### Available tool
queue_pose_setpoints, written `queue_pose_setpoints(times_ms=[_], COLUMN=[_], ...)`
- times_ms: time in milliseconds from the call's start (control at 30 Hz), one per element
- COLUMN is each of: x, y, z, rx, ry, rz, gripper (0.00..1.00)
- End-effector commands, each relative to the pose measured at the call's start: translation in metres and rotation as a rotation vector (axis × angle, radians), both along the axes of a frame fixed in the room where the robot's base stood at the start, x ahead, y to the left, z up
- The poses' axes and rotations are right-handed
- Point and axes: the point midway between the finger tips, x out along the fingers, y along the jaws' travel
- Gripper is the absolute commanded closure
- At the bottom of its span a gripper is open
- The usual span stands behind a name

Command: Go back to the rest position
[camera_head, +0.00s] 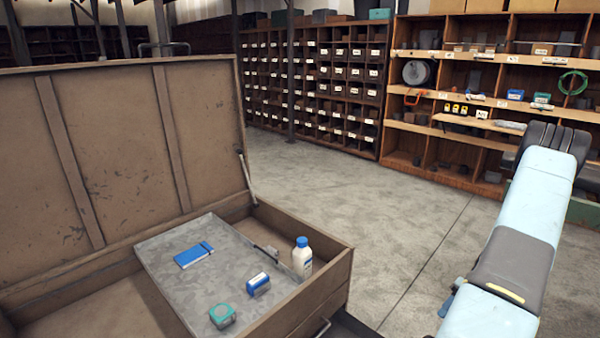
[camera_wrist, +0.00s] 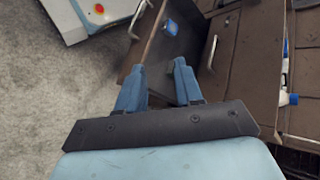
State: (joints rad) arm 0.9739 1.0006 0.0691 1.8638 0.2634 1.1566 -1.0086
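My gripper (camera_wrist: 160,68) shows in the wrist view with its two blue fingers apart and nothing between them. It hangs above a brown wooden chest with drawers; an open drawer (camera_wrist: 145,50) lies beyond the fingertips, with a small blue item (camera_wrist: 171,27) in it. In the head view my light-blue arm stands at the right, and the gripper's fingers cannot be made out there.
Shelves (camera_head: 455,118) stand behind clear floor (camera_head: 400,210).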

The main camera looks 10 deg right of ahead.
Motion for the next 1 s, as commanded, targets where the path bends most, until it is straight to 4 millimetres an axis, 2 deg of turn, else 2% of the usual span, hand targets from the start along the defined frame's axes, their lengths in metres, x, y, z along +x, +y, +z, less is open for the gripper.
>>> queue_pose_setpoints(times_ms=[33, 100, 500, 733, 1000], x=[0.008, 0.018, 0.06, 0.073, 0.075], y=[0.002, 0.006, 0.046, 0.079, 0.125], z=[0.017, 0.038, 0.154, 0.216, 0.284], rx=[-0.032, -0.074, -0.308, -0.435, -0.571], ry=[0.0, 0.003, -0.018, -0.055, -0.12], rz=[0.016, 0.031, 0.094, 0.113, 0.12], gripper=[0.64, 0.64, 0.64, 0.64, 0.64])
